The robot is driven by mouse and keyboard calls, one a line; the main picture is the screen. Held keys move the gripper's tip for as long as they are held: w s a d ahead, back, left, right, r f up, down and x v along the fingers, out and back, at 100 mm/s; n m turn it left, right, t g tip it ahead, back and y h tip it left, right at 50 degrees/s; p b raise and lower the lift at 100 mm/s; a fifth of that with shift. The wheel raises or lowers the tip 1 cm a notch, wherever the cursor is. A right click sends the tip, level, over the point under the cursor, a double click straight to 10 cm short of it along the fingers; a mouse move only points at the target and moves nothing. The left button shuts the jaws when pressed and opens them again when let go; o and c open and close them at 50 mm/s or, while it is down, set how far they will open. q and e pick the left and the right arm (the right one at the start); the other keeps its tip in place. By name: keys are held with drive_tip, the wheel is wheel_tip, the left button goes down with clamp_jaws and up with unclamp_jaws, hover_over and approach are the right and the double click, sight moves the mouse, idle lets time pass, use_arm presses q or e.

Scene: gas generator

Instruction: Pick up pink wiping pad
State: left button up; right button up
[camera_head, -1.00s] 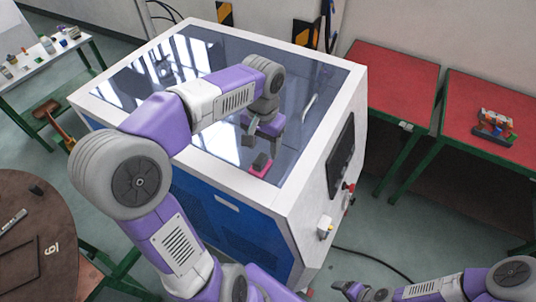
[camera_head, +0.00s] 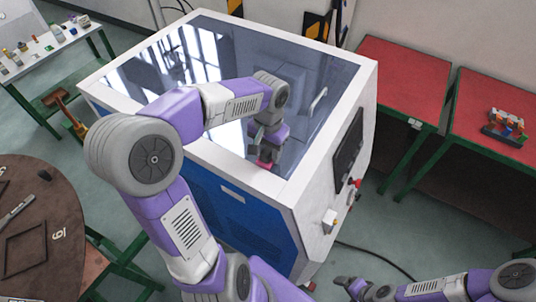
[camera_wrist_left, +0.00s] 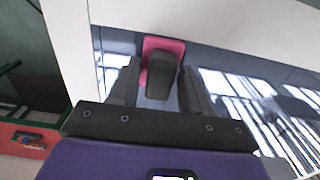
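The pink wiping pad (camera_wrist_left: 174,44) with its dark block handle (camera_wrist_left: 161,76) lies on the glass top of the white and blue generator cabinet, near its front frame. In the head view a bit of the pink pad (camera_head: 264,164) shows below my left gripper (camera_head: 266,152). In the left wrist view the open fingers of my left gripper (camera_wrist_left: 158,85) stand on either side of the handle, with gaps visible. My right gripper (camera_head: 350,286) is low at the bottom right, away from the cabinet; its finger state is too small to tell.
The white cabinet frame (camera_head: 325,116) surrounds the glossy glass top, which carries reflections. Red tables (camera_head: 402,78) stand to the right, one with small coloured items (camera_head: 505,125). A round brown table (camera_head: 40,215) is at lower left.

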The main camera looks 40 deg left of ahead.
sight(268, 150)
use_arm(q)
drive_tip(key=shift+c, duration=0.5)
wheel_tip(268, 150, up, 10)
drive_tip(key=shift+r+p, duration=0.1)
drive_tip(key=shift+p, duration=0.45)
